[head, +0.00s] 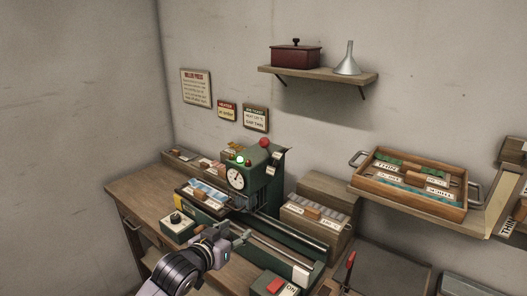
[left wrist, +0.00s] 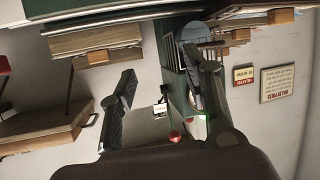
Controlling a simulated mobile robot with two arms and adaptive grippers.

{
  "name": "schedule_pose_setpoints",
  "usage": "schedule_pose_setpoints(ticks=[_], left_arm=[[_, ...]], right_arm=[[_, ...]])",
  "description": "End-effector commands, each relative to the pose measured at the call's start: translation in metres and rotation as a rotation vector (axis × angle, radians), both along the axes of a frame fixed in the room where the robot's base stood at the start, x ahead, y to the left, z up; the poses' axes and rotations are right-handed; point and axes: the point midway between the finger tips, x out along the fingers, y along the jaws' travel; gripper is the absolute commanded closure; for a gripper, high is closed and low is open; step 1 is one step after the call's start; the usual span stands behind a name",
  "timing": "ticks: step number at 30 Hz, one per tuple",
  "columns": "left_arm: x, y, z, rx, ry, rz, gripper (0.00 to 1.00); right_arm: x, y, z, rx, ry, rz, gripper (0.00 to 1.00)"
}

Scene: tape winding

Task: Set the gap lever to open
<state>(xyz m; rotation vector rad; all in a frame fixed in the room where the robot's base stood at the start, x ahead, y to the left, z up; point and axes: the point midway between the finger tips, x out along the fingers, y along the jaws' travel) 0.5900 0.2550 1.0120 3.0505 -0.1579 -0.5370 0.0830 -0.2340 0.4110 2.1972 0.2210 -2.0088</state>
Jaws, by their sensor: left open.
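A green press (head: 262,180) with a round dial and a lit green lamp stands on the wooden bench. A red ball knob (head: 264,143) sits at its top, with small white tags beside it; I cannot read them. The knob also shows in the left wrist view (left wrist: 175,136), near a white tag (left wrist: 159,109). I cannot tell the lever's setting. My left gripper (head: 241,235) is open and empty in front of the press, low over its rails and apart from the red knob. Its two spread fingers show in the left wrist view (left wrist: 165,65). My right gripper is out of view.
A control box with a black knob (head: 177,219) stands left of my gripper. A wooden card box (head: 318,211) stands right of the press. A wooden tray (head: 409,184) is farther right. A red-handled lever (head: 350,265) rises at front right. A shelf (head: 318,74) hangs above.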

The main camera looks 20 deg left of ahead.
Motion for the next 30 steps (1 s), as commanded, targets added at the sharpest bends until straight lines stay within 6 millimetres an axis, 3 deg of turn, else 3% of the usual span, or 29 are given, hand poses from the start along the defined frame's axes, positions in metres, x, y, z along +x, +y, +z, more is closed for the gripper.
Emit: schedule_pose_setpoints(ticks=[1,3,6,9,17,30], left_arm=[[0.013,0.003,0.042,-0.013,-0.09,-0.009,0.55],[0.022,0.004,0.09,-0.042,-0.19,-0.025,0.55],[0.026,0.004,0.137,-0.071,-0.286,-0.045,0.55],[0.027,0.003,0.161,-0.089,-0.331,-0.057,0.55],[0.056,-0.002,0.168,-0.094,-0.34,-0.059,0.55],[0.146,-0.019,0.167,-0.093,-0.337,-0.058,0.55]], right_arm=[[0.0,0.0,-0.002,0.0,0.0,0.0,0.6],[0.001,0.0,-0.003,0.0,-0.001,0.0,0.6],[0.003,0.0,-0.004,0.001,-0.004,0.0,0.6],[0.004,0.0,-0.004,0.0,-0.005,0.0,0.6],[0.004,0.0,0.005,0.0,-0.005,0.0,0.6],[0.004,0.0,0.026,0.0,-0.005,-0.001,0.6]])
